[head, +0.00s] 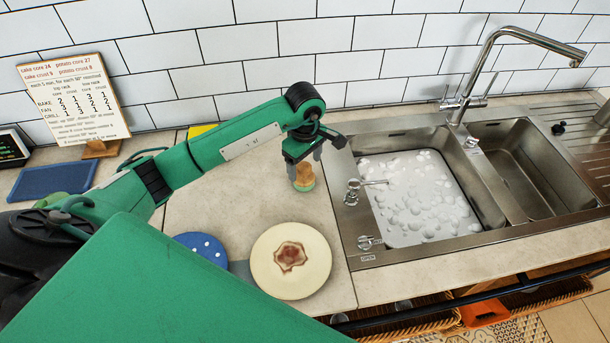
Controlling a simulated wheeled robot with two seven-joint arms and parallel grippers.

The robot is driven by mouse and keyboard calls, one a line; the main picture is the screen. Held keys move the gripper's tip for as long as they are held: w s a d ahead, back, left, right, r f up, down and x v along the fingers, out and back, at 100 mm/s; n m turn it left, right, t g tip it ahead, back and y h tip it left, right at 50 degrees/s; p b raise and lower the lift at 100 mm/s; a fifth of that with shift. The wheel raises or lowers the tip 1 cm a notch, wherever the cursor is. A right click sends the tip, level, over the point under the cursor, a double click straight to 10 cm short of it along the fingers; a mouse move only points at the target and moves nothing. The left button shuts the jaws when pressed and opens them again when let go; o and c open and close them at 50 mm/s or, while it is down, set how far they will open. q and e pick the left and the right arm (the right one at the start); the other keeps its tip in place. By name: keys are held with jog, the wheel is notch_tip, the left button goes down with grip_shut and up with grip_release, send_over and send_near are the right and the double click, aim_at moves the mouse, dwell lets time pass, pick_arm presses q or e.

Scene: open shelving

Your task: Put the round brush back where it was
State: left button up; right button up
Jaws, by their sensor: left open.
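The round brush (303,177) has a wooden top and a pale green lower rim. It is upright at the counter, left of the sink. My left gripper (304,162) reaches down over it from above, its jaws open, with a finger on either side of the brush's top. The gripper partly hides the upper part of the brush. I cannot tell whether the fingers touch it, or whether the brush rests fully on the counter. My right gripper does not show.
A sink (348,213) with foamy water lies right of the brush, under a tall tap (462,100). A cream plate (268,277) with a brown stain and a blue spotted item (205,246) are nearer me. A recipe board (75,103) stands at left. The counter (225,215) between is clear.

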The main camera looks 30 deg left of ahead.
aim_at(305, 166)
pick_arm(q)
notch_tip(305, 166, up, 7)
jog(key=shift+f+b, duration=0.15)
jog(key=shift+b, duration=0.65)
